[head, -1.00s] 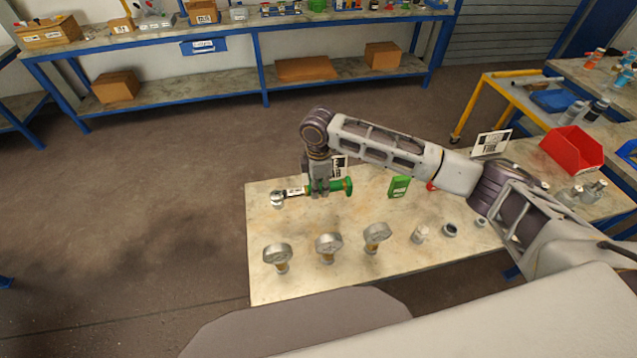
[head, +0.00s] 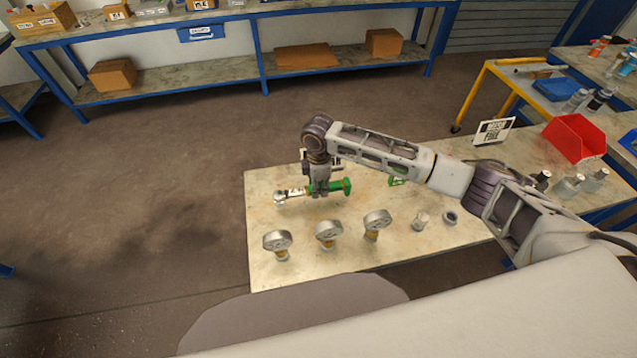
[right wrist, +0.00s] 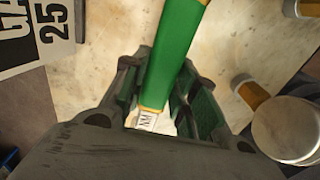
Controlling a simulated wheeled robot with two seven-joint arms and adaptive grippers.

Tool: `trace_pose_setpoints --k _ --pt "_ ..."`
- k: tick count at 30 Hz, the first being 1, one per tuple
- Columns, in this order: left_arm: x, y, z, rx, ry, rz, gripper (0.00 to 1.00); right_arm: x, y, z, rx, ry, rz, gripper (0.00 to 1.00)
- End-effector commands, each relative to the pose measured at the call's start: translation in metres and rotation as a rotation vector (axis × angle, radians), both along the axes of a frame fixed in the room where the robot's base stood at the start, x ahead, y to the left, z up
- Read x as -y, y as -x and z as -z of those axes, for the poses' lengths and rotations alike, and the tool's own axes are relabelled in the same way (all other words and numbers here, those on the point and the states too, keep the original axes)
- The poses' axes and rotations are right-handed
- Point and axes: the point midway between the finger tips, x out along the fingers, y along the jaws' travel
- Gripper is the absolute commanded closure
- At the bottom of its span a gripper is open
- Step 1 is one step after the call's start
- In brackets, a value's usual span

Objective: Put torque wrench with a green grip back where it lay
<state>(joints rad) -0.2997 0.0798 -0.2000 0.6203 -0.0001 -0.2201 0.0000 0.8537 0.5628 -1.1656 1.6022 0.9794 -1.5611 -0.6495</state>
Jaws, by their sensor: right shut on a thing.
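The torque wrench with a green grip (head: 341,188) is in my right gripper (head: 319,193), lying roughly level with its silver head to the left and its green end to the right. It is over the back left part of the table (head: 262,218); I cannot tell whether it touches the surface. In the right wrist view, the green grip of the wrench (right wrist: 178,45) runs between the fingers of my right gripper (right wrist: 158,110), with a pale labelled part below. The left gripper is not in view.
Three flanged vessels (head: 277,242) stand in front of the wrench. Small fittings (head: 420,220) stand to their right. A green box (head: 397,181) is partly behind my arm. A printed sign (head: 494,131) stands at the back right, near a red bin (head: 574,138).

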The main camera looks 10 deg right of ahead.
Motion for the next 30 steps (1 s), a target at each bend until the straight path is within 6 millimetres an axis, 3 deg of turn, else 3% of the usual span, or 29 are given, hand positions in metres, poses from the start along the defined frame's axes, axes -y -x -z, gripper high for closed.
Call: trace_pose_setpoints --k 12,30 --pt "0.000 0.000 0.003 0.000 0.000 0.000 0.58 -0.001 0.000 0.020 0.001 -0.002 -0.001 1.00" --pt "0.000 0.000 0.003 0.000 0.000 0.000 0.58 -0.001 0.000 0.022 0.001 -0.001 -0.001 1.00"
